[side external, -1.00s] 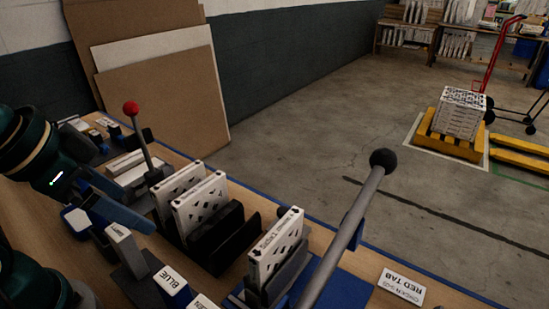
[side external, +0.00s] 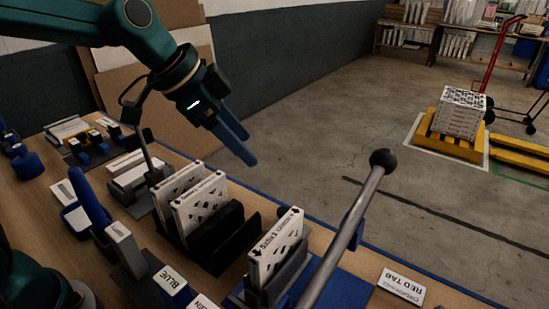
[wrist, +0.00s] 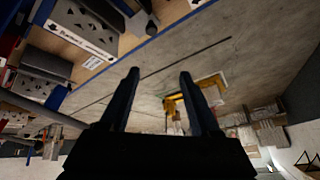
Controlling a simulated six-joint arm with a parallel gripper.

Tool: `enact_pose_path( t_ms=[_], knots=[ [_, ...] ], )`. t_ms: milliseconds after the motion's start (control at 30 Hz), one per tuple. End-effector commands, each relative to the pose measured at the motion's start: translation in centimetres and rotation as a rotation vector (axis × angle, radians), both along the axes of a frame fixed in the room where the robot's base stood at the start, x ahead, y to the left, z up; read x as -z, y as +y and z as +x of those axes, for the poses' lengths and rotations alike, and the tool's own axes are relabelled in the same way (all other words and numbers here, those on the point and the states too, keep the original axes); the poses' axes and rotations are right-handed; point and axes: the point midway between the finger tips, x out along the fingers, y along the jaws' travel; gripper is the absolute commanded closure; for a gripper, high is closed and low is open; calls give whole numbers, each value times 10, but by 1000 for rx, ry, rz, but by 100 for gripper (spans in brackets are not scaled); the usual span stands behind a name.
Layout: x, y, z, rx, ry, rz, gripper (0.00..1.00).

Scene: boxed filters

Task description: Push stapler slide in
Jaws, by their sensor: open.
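My gripper (side external: 250,148) is open and empty, in the air beyond and above the boxed filters. Its two fingers also show in the wrist view (wrist: 158,78), with nothing between them. Two white filters (side external: 199,205) stand upright in a black holder (side external: 222,243). Another white filter (side external: 276,245) stands in a grey holder (side external: 290,277), beside a long lever (side external: 345,228) with a black ball. A tilted blue bar (side external: 90,203) stands at the left of the bench. I cannot tell which part is the stapler slide.
A small device with a lever (side external: 148,153) stands behind the filters, its top hidden by my arm. Blocks labelled BLUE (side external: 170,281) and a RED TAB card (side external: 401,287) lie near the front. The floor (side external: 330,130) beyond the bench is clear near my gripper.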

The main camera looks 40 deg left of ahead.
Motion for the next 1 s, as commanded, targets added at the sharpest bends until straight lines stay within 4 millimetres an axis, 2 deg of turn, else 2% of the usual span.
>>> enact_pose_path(
  t_ms=[100,200,400,567,800,1000],
  knots=[
    [30,-9,27,57,46,2,37],
    [56,-16,42,83,88,-2,37],
    [100,-23,47,87,183,-13,37],
    [118,-25,44,90,223,-11,37],
    [145,-33,51,90,224,-9,37],
    [159,-37,56,90,222,-10,37]
  ],
)
